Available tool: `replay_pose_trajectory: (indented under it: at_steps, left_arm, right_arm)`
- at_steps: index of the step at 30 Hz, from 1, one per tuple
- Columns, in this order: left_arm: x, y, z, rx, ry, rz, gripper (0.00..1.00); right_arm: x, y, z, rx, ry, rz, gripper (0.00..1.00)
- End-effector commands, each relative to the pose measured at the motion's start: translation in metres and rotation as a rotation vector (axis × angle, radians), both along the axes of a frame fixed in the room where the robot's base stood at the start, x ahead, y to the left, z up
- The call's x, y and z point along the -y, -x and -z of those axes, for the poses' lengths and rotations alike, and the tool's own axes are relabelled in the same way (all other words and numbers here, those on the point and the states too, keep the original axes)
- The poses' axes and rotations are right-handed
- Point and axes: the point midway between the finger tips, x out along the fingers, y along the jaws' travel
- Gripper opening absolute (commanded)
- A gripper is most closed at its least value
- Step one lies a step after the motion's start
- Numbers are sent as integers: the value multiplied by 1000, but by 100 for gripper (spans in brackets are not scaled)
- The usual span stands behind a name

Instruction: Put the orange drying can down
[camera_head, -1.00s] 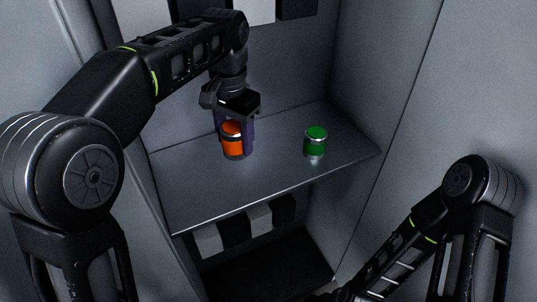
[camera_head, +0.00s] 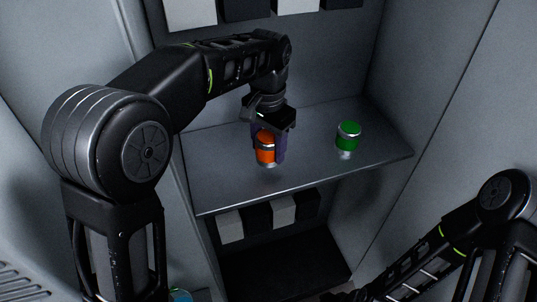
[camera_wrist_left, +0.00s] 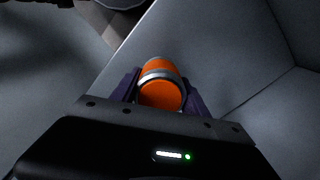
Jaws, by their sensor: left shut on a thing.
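The orange can (camera_head: 265,148) has a grey band and is at the shelf (camera_head: 225,190), left of its middle. My left gripper (camera_head: 268,145) is shut on it, with the purple fingers at its sides. In the left wrist view the orange can (camera_wrist_left: 162,92) sits upright between the two fingers (camera_wrist_left: 160,95). I cannot tell whether its base touches the shelf. My right arm (camera_head: 430,250) shows at the lower right, but its gripper is not in view.
A green can (camera_head: 348,135) stands on the shelf to the right of the orange can. Grey walls close the shelf in at the back and right. Black and white blocks (camera_head: 284,208) show below the shelf. The shelf front is clear.

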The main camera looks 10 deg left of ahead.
Motion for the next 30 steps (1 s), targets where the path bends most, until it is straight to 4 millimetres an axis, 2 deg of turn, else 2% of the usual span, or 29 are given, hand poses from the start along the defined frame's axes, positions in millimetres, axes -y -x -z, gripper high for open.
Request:
replay_pose_trajectory:
  at_steps: [7,19,20,27,30]
  left_arm:
    - [0,1,30,-2,-1,0,3]
    - [0,0,36,-1,0,-1,3]
    - [0,0,36,-1,0,-1,54]
    - [0,0,36,-2,-1,0,74]
    - [0,0,35,-2,-1,0,74]
  right_arm:
    - [0,1,-4,-1,1,1,36]
    - [0,0,-1,-1,1,1,36]
    - [0,0,-1,-1,1,1,36]
    - [0,0,-2,-1,1,0,36]
    - [0,0,-2,-1,1,0,36]
